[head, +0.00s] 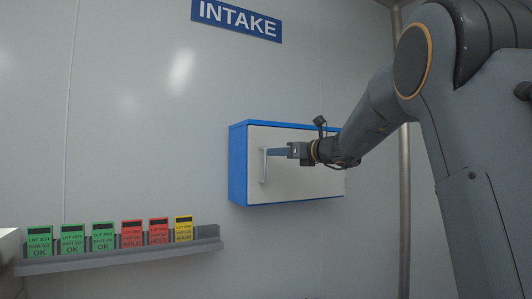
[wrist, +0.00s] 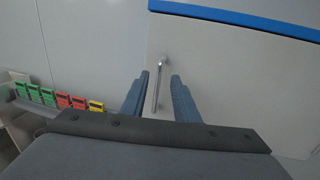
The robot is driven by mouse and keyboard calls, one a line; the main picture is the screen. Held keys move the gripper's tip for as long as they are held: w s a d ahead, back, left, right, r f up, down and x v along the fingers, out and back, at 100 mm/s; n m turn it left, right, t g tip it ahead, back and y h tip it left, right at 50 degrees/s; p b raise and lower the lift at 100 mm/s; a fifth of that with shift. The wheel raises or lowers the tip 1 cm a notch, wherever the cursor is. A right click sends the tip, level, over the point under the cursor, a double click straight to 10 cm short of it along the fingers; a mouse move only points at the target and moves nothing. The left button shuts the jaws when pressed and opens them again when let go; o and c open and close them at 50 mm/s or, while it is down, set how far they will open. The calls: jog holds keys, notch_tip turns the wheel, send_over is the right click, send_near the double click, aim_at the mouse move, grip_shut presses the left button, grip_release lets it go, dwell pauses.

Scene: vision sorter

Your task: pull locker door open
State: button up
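The locker is a blue box (head: 238,165) mounted on the wall, with a pale grey door (head: 300,180) that looks closed. A vertical metal bar handle (head: 264,166) stands near the door's left edge. My gripper (head: 268,153) reaches in from the right, with its fingers at the handle's upper part. In the wrist view the handle (wrist: 157,85) runs between the two blue fingers (wrist: 160,88), which are apart with a gap on each side. The door (wrist: 235,85) fills the right of the wrist view.
A grey rack (head: 120,257) at lower left holds several green, red and yellow cards. An INTAKE sign (head: 237,18) hangs on the wall above. A vertical pole (head: 404,210) stands right of the locker. The wall left of the locker is clear.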

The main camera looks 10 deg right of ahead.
jog(key=p+x, duration=0.2)
jog(key=x, duration=0.5)
jog(key=shift+f, duration=0.15)
grip_shut()
